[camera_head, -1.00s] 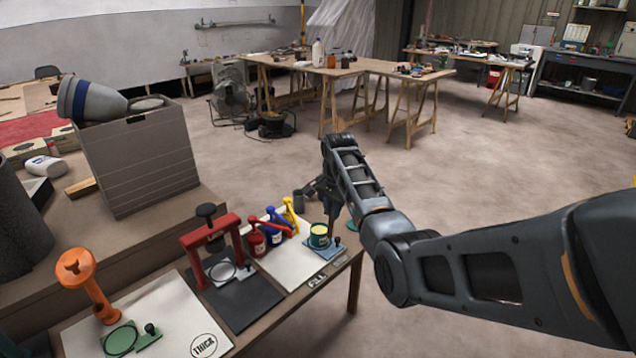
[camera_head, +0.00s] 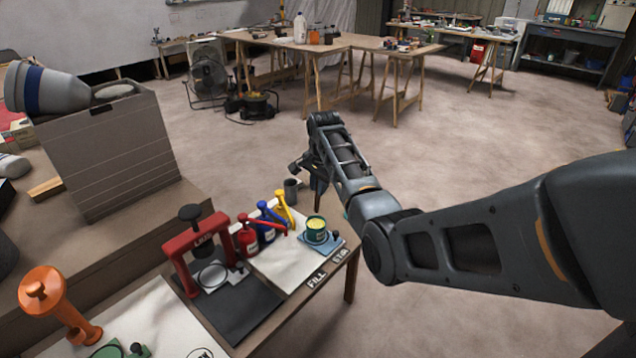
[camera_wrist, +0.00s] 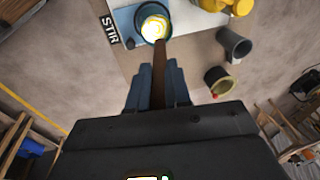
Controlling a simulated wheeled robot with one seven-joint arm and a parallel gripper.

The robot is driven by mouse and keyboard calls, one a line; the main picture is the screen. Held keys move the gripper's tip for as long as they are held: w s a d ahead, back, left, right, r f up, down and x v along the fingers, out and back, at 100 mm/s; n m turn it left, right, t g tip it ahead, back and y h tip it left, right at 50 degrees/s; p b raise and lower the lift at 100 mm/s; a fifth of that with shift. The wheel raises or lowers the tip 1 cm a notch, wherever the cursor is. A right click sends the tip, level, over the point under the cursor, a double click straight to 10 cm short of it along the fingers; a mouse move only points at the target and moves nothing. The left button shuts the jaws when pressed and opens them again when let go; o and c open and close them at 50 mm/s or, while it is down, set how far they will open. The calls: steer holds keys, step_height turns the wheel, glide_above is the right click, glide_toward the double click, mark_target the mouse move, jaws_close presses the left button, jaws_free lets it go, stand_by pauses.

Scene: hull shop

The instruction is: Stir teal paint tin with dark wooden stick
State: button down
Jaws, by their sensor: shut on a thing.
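The teal paint tin (camera_head: 316,234), open with yellow paint in it, stands on a small blue base at the bench's right end. In the wrist view the tin (camera_wrist: 148,38) is at the top, its paint a pale yellow swirl. My gripper (camera_wrist: 158,72) is shut on the dark wooden stick (camera_wrist: 160,52), which points from between the fingers towards the tin. Its far end meets the tin's near rim in the picture; I cannot tell whether it is inside or above. In the head view my gripper (camera_head: 319,187) is small, just behind the tin, and partly hidden by my arm.
A grey cup (camera_head: 291,190) stands left of my gripper. Yellow, blue and red dispensers (camera_head: 284,211) stand left of the tin, then a red press (camera_head: 200,250) and an orange stand (camera_head: 55,300). A STIR label (camera_wrist: 109,29) lies beside the tin.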

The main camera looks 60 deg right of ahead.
mark_target(318, 209)
steer(key=shift+w+d+f+b, duration=0.1)
steer(key=shift+f+b, duration=1.7)
steer(key=shift+f, duration=0.7)
steer(key=shift+w+d+f+b, duration=0.1)
steer(key=shift+f+b, duration=1.65)
steer(key=shift+f, duration=0.7)
